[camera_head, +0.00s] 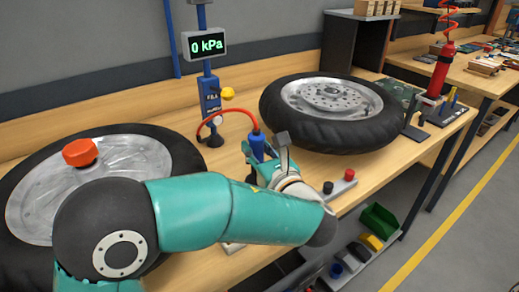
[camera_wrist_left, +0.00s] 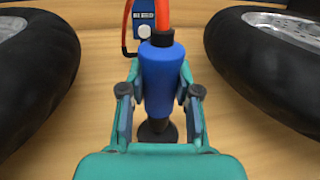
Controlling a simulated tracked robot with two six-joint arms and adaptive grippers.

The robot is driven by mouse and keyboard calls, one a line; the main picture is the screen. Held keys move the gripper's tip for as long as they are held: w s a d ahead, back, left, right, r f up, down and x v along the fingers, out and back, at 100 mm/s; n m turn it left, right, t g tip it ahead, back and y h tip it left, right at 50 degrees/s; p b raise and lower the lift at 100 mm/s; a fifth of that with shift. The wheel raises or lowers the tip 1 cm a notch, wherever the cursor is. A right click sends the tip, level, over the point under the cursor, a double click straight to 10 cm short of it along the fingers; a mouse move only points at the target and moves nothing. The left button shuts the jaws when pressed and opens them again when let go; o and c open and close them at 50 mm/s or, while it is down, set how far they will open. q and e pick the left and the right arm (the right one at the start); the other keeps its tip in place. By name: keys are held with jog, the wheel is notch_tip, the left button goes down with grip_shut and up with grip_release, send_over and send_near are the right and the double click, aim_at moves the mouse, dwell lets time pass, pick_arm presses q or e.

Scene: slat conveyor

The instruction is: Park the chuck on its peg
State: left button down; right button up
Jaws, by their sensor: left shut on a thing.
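The chuck (camera_head: 257,146) is a blue cylinder with a red hose (camera_head: 236,112) running from its top to the blue inflator post (camera_head: 208,95). My left gripper (camera_head: 264,168) is shut on it, with a finger on each side. In the left wrist view the chuck (camera_wrist_left: 157,80) stands roughly upright between the fingers. A black flared piece (camera_wrist_left: 157,132) is below it; I cannot tell whether this is the peg or the chuck's own end, or whether they touch. My arm and gripper hide the chuck's lower part in the head view. My right gripper is not in view.
One tyred wheel (camera_head: 185,152) lies at the left of the wooden bench, another (camera_head: 330,140) at the right. A display (camera_head: 205,45) on the post reads 0 kPa. A red button (camera_head: 349,175) and a black knob (camera_head: 328,187) are near the front edge.

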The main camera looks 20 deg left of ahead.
pick_arm(q)
jog(key=shift+f+b, duration=0.6)
jog(key=shift+f, duration=0.15)
dwell(0.3)
jog(key=c, duration=0.7)
grip_release()
jog(key=shift+c, duration=0.2)
notch_tip(320, 180, up, 11)
jog(key=p, duration=0.9)
